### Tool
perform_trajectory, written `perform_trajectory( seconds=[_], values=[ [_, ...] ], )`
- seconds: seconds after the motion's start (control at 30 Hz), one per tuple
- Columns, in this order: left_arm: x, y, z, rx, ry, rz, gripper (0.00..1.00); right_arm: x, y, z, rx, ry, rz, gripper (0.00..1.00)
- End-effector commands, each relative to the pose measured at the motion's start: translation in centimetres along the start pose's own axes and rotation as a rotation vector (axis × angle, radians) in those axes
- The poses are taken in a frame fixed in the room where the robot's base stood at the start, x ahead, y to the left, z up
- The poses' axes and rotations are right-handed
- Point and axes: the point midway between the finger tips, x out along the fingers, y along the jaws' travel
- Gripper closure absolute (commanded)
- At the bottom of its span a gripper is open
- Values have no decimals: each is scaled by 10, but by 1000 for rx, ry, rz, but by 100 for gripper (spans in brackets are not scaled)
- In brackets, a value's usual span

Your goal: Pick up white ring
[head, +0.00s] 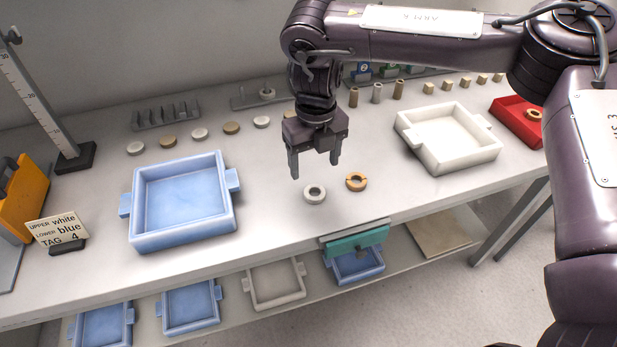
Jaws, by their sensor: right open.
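The white ring (314,194) lies flat on the table near its front edge, in the middle of the head view. A brown ring (356,182) lies just to its right, apart from it. My right gripper (315,172) points down above and slightly behind the white ring. Its two fingers are spread, with nothing between them. My left gripper is not in the view.
A blue tray (236,213) stands to the left and a white tray (489,158) to the right. A red tray (503,122) with a ring (534,114) is at far right. Small discs and blocks line the back. A sign (57,230) stands at left.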

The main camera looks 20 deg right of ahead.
Motion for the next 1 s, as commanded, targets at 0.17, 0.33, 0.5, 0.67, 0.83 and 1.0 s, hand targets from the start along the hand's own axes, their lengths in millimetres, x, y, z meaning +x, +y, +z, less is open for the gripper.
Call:
perform_trajectory(
  seconds=[0.17, 0.33, 0.5, 0.67, 0.83, 1.0],
  values=[
    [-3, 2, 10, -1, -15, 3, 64, 18, 0, -1, 1, 5, -1, 31],
    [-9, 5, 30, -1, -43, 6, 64, 37, 0, -1, 0, 4, -1, 31],
    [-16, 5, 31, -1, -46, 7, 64, 64, 0, -1, 1, 4, -2, 31],
    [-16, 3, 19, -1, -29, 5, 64, 76, 0, 0, 1, 2, 0, 31],
    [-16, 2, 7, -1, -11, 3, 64, 77, 0, 0, 1, 1, 0, 31],
    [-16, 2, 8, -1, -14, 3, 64, 77, 0, 0, 1, 1, 0, 48]
  ],
)
